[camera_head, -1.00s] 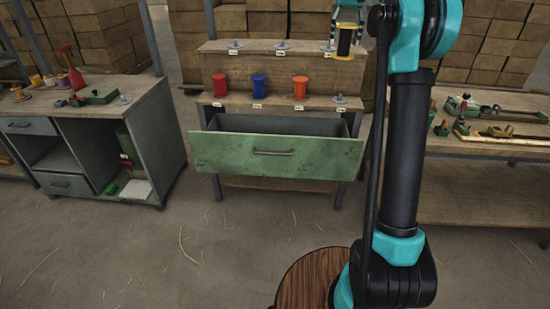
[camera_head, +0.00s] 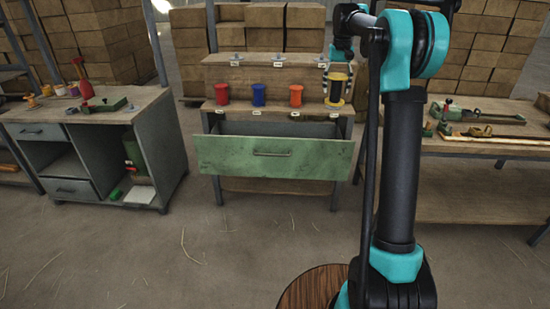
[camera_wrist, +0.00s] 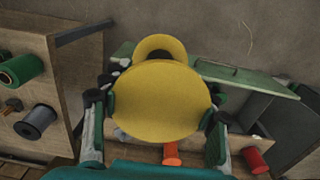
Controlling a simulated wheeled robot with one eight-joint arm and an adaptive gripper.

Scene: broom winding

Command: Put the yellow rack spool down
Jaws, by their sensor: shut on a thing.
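In the wrist view the spool's round yellow disc (camera_wrist: 160,100) fills the middle, with my fingers on both sides. Red (camera_head: 222,93), blue (camera_head: 259,94) and orange (camera_head: 296,95) spools stand in a row to its left. The peg beneath the yellow spool is hidden.
The rack's upper shelf (camera_head: 255,59) carries small grey pegs without spools. A green drawer (camera_head: 275,158) stands open below the lower shelf. A workbench (camera_head: 100,112) is at left and a table with tools (camera_head: 485,125) at right. The floor in front is clear.

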